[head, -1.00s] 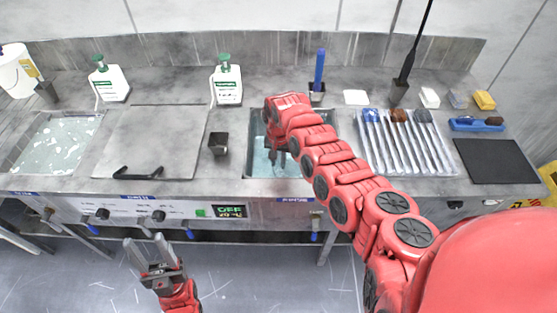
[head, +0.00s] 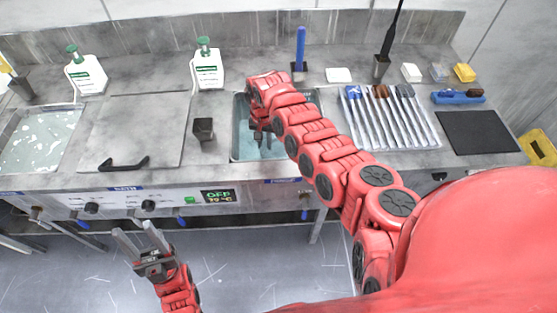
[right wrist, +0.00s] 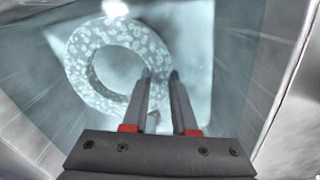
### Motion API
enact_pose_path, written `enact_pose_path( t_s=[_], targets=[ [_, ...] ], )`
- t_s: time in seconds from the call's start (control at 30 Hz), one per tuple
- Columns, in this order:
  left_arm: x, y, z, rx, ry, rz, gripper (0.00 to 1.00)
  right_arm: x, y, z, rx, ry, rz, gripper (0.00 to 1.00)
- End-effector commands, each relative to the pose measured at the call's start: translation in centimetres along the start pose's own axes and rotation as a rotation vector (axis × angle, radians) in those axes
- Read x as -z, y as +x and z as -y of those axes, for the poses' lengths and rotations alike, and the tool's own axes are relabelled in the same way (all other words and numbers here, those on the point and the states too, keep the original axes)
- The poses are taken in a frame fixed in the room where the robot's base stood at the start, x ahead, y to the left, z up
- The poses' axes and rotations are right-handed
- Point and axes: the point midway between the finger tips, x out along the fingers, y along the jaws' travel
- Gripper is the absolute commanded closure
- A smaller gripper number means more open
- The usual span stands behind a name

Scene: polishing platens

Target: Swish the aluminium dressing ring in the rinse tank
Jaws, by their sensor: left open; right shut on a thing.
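The dressing ring (right wrist: 85,78) shows in the right wrist view as a pale, mottled ring under the water of the rinse tank. My right gripper (right wrist: 160,73) is shut on the ring's right-hand wall, with its fingers reaching down into the tank. In the head view my right gripper (head: 262,138) is inside the rinse tank (head: 242,146), and the arm hides much of the tank; I cannot make out the ring there. My left gripper (head: 135,231) is open and empty, low in front of the bench, over the floor.
Left of the tank stand a small dark cup (head: 203,129), a lidded section (head: 135,125) and another basin (head: 40,140). Two white bottles (head: 207,68) stand behind. Right of the tank lie several brushes (head: 390,115) on a tray and a black mat (head: 478,131).

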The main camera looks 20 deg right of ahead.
Motion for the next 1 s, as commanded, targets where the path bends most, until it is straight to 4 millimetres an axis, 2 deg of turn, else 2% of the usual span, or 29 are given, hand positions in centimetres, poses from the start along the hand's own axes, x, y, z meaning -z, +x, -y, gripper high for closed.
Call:
enact_pose_path(
  t_s=[0.03, 0.17, 0.6, 1.0],
  targets=[
    [0.1, 0.7, 0.0, 0.0, 0.0, 0.0, 0.5, 0.1, -0.8, 0.0, 0.001, 0.0, -0.003, 1.0],
    [0.2, 1.1, 0.1, 0.0, 0.0, 0.0, 0.5, 0.1, -1.3, 0.0, 0.0, 0.0, -0.002, 1.0],
    [-0.1, -0.7, 0.0, 0.0, 0.0, 0.0, 0.5, 0.0, 1.1, 0.0, 0.0, 0.001, -0.001, 1.0],
    [-0.1, -0.5, 0.0, 0.0, 0.0, 0.0, 0.5, 0.0, 0.9, 0.0, 0.0, 0.0, -0.001, 1.0]
  ],
)
